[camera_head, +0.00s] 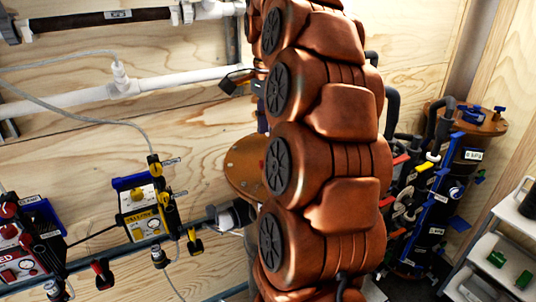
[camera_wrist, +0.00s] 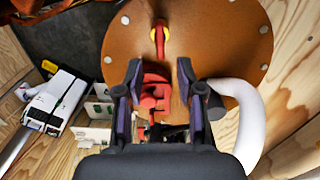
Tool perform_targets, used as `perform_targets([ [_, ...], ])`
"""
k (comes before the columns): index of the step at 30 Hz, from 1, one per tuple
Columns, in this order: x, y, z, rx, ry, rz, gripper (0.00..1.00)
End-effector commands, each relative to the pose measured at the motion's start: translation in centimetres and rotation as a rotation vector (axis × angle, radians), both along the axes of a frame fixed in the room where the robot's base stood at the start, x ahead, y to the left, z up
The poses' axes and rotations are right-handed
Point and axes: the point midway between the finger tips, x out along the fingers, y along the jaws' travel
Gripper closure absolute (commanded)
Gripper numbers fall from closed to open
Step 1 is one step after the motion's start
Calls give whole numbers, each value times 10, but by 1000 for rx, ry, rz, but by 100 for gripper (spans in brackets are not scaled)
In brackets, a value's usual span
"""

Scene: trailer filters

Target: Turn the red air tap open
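In the wrist view, my gripper (camera_wrist: 160,76) is open, with its two dark fingers apart. A red tap-like part (camera_wrist: 153,92) shows between the fingers, with gaps visible; I cannot tell whether either finger touches it. Beyond the fingertips, a red handle with a yellow ring (camera_wrist: 160,38) sits on a round brown plate (camera_wrist: 215,35). Which of these red parts is the air tap is not clear. In the head view, another red tap handle (camera_head: 103,272) shows at the lower left. My gripper is hidden there behind my copper-coloured arm.
A white curved pipe (camera_wrist: 250,120) runs close to the right of my gripper. In the head view, a yellow unit (camera_head: 143,215) and a red unit (camera_head: 20,262) stand at left, with hoses and yellow taps. A blue filter assembly (camera_head: 437,205) and white shelf (camera_head: 480,250) stand at right.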

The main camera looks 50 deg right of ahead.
Motion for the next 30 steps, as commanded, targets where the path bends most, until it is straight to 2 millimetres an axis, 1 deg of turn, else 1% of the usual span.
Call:
perform_targets([
  [16, 1, 1, -25, 2, 0, 7, 62],
  [18, 1, 1, -37, 2, 0, 5, 62],
  [23, 1, 2, -56, 2, -1, 8, 62],
  [25, -1, 0, -54, 2, 3, 2, 62],
  [30, 0, 0, -66, 3, 4, 4, 62],
])
